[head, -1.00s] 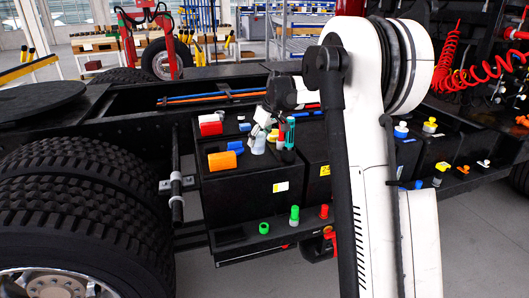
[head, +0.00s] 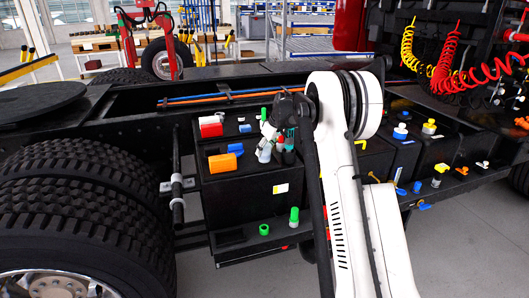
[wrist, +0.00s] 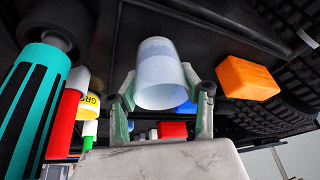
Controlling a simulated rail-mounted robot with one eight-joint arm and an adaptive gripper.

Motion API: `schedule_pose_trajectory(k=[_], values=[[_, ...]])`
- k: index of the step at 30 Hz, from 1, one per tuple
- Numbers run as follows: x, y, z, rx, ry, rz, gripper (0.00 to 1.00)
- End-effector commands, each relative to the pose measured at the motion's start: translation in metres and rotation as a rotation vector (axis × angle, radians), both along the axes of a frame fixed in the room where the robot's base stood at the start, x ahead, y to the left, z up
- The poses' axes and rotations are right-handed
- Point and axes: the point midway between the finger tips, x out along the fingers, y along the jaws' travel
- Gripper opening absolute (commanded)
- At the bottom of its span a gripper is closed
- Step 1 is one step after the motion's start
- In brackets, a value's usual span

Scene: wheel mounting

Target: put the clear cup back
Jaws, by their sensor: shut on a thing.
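The clear cup (wrist: 160,68), whitish and translucent, sits between the two fingers of my gripper (wrist: 163,98) in the wrist view. The fingers are shut on its sides, and its round end faces the camera. In the head view, the cup (head: 264,153) shows small and tilted over the top of the black box (head: 245,188), below my gripper (head: 268,134). I cannot tell whether the cup touches the box top. My arm hides part of the area to its right.
An orange piece (head: 222,162) and a red-and-white piece (head: 210,126) are left of the cup. A teal-and-black cylinder (wrist: 35,105) and a red cylinder (wrist: 62,125) stand close by in the wrist view. Green pieces (head: 294,216) are on the lower ledge. A large tyre (head: 80,200) is at left.

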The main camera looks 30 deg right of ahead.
Motion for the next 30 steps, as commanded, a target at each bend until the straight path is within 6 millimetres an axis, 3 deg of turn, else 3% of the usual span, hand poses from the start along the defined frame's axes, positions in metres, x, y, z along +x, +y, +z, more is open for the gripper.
schedule_pose_trajectory(k=[3, 14, 15, 18, 30], values=[[0.0, 0.0, -0.012, 0.0, 0.0, 0.0, 0.09], [0.0, 0.0, -0.016, 0.0, 0.0, 0.0, 0.09], [0.0, 0.0, -0.016, 0.0, 0.0, 0.0, 0.43], [0.0, 0.0, -0.015, 0.0, 0.0, 0.0, 0.57], [-0.001, 0.0, -0.009, 0.0, 0.0, -0.001, 0.59]])
